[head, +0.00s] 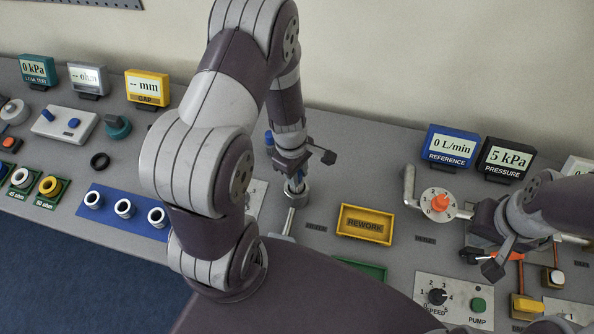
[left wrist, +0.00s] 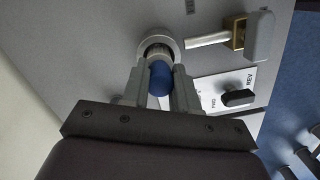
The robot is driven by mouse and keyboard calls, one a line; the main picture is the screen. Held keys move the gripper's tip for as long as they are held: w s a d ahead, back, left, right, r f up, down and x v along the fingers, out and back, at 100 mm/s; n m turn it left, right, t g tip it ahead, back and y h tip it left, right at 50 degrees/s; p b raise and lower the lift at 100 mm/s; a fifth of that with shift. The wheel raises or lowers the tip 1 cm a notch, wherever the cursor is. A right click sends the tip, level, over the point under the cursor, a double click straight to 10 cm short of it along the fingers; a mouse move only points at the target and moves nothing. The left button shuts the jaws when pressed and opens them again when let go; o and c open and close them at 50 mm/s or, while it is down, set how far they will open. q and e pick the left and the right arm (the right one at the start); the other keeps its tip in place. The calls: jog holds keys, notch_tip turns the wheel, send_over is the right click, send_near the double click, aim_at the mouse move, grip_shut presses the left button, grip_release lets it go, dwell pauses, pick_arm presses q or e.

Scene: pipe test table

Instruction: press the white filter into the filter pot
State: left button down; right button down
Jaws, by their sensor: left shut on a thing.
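The filter pot (left wrist: 145,42) is a round metal cup seen from above in the left wrist view. In the head view the pot (head: 297,198) stands under my left gripper (head: 297,182). My left gripper (left wrist: 161,90) is shut on a piece with a blue end (left wrist: 160,80), which I take to be the filter. A paler ribbed part beyond the blue end sits within the pot's rim; how deep it goes is hidden. My right gripper (head: 482,258) is at the right of the table, its fingertips unclear.
A yellow REWORK tray (head: 366,224) lies right of the pot. A pipe with a valve dial (head: 438,204) stands further right. A blue holder (head: 103,222) with white rings is at left. A black knob (left wrist: 238,98) on a white panel is near the pot.

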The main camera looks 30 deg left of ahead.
pick_arm(q)
jog(key=shift+f+b, duration=1.45)
jog(key=shift+f, duration=0.35)
jog(key=shift+r, duration=0.1)
dwell(0.5)
jog(key=shift+f, duration=0.45)
jog(key=c, duration=0.8)
grip_release()
jog(key=r, duration=0.4)
jog(key=a+r, duration=0.1)
jog(key=r, duration=0.7)
jog(key=shift+w+a+r+p, duration=0.15)
jog(key=shift+a+r+p, duration=0.1)
jog(key=shift+r+p, duration=0.15)
